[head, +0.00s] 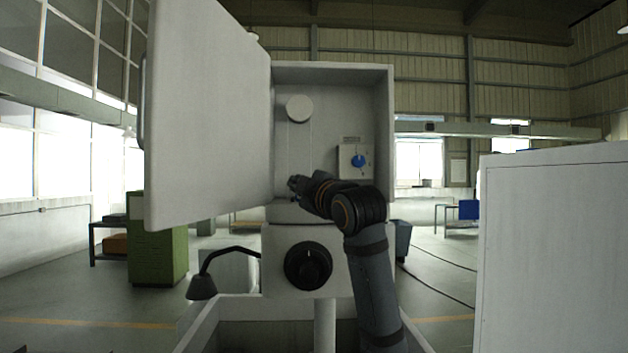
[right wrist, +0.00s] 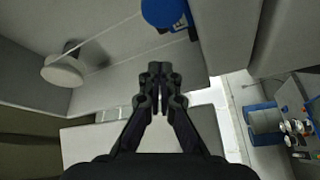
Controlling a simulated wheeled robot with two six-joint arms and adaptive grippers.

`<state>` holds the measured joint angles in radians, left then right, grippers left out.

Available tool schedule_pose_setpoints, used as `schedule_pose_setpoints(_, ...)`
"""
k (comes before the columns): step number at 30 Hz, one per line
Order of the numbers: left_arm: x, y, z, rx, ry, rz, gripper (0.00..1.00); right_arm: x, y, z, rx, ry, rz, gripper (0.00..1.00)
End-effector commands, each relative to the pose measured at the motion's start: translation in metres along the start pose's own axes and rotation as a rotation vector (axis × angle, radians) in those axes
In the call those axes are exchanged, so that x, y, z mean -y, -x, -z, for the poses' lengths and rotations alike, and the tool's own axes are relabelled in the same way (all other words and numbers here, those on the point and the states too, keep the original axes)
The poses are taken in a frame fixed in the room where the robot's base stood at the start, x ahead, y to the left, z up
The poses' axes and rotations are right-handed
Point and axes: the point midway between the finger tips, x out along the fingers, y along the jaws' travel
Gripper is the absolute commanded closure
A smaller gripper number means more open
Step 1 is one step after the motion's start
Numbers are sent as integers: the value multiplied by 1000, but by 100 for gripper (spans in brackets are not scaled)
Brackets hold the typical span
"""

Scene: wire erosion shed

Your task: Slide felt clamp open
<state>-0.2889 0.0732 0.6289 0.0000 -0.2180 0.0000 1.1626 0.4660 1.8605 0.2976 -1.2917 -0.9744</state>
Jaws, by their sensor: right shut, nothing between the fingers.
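My right gripper (head: 294,186) reaches into the open white cabinet (head: 385,110), its fingers pointing left. In the right wrist view its fingers (right wrist: 160,72) are together with nothing between them. A blue knob (head: 359,161) sits on a light plate on the cabinet's back wall, up and right of the gripper. The blue knob (right wrist: 163,12) is beyond the fingertips in the wrist view, apart from them. A white round disc (head: 299,108) is higher up, with thin lines running down from it. I cannot tell for sure which part is the felt clamp. My left gripper is out of view.
The large cabinet door (head: 208,115) stands open on the left. A black dial (head: 308,266) is on the housing below, beside a bent black lamp (head: 203,287). A white cabinet (head: 555,250) stands at the right. A trough wall rises in front.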

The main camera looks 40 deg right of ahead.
Motion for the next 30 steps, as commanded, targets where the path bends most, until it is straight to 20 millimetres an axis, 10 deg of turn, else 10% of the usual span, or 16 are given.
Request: schedule_pose_setpoints(30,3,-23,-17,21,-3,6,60,-15,32,-69,5,4,-3,100)
